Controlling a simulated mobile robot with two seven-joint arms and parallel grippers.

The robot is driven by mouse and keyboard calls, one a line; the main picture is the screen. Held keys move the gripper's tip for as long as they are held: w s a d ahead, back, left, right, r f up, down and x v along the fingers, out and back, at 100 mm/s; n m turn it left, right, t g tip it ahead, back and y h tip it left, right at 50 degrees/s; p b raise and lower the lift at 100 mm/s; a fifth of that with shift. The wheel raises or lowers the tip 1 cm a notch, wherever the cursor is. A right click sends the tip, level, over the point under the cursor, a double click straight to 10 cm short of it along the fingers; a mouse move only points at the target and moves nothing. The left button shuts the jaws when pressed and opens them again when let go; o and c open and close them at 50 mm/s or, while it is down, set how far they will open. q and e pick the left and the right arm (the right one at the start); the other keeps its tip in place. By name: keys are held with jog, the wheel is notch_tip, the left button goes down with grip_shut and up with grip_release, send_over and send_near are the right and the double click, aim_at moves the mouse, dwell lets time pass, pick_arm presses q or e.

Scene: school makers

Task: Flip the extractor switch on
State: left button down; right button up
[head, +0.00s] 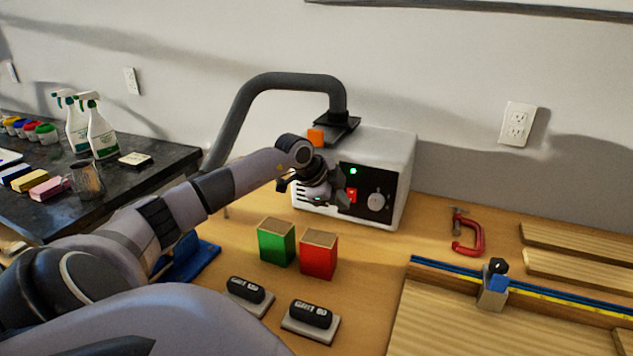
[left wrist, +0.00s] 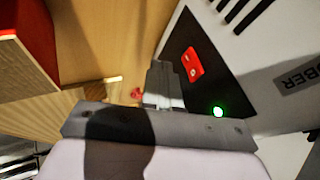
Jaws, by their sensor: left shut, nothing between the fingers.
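The extractor (head: 400,160) is a white box at the back of the wooden table, with a black front panel. A red switch (head: 351,195) sits on that panel, below a lit green light (head: 353,171) and left of a round grey knob (head: 376,202). My left gripper (head: 341,199) is in front of the panel, just left of the switch. In the left wrist view the shut, empty fingers (left wrist: 163,86) lie beside the red switch (left wrist: 192,64); the green light (left wrist: 218,112) glows there too. Contact with the switch cannot be told. My right gripper is out of view.
A grey hose runs from the extractor's top. A red clamp (head: 468,233) and wooden boards lie right. Spray bottles (head: 100,132) stand on the dark counter at left.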

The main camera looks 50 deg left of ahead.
pick_arm(q)
jog(key=s+b+v, duration=0.1)
jog(key=b+v, duration=0.2)
jog(key=v, duration=0.7)
jog(key=shift+d+f, duration=0.3)
jog(key=shift+f, duration=0.05)
jog(key=shift+s, duration=0.1)
